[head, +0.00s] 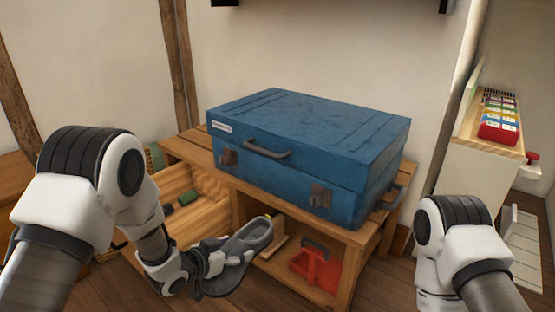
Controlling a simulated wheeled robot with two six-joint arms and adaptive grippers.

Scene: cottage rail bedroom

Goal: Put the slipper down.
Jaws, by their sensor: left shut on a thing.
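A grey slipper (248,250) with a dark sole is in the head view, low and left of the middle. My left gripper (208,264) is shut on it at its near left end. The slipper is held tilted in front of the wooden bench's open lower shelf, and its far end points up and right. The gripper covers part of the slipper. My right arm shows at the lower right, but its gripper is out of the picture.
A blue case (310,150) stands on the wooden bench (185,150). A red tool caddy (316,266) is in the lower right compartment. An open wooden drawer (180,228) is at left. A white shelf unit (470,170) stands at right. Dark floorboards show below.

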